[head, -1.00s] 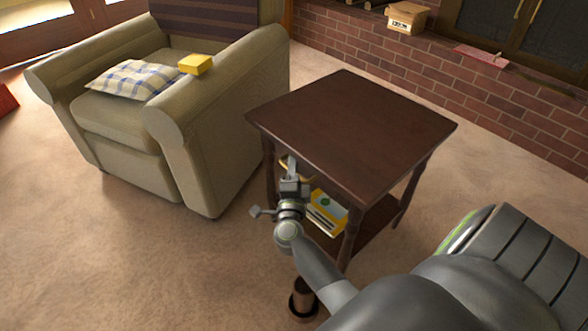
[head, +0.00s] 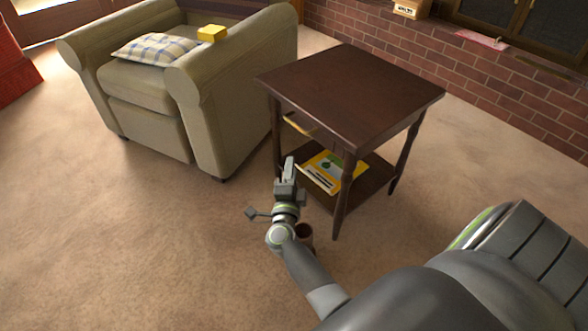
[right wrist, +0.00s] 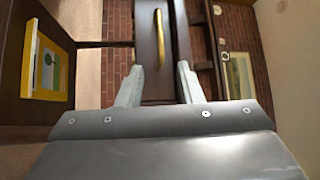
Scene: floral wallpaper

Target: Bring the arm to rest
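My right arm comes in from the lower right of the head view. Its gripper (head: 288,170) is in front of the dark wooden side table (head: 350,95), apart from it and below the level of its top. In the right wrist view the two fingers of the right gripper (right wrist: 158,85) stand apart with nothing between them. Beyond them is a gold handle (right wrist: 159,38) on the table's drawer front. The handle also shows in the head view (head: 298,124). My left gripper is not in view.
A yellow book or box (head: 328,168) lies on the table's lower shelf. A beige armchair (head: 145,110) with a checked cushion (head: 155,49) and a yellow block (head: 211,33) stands at the left. A dark cup-like object (head: 304,233) is partly hidden by my arm. Carpet at left is clear.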

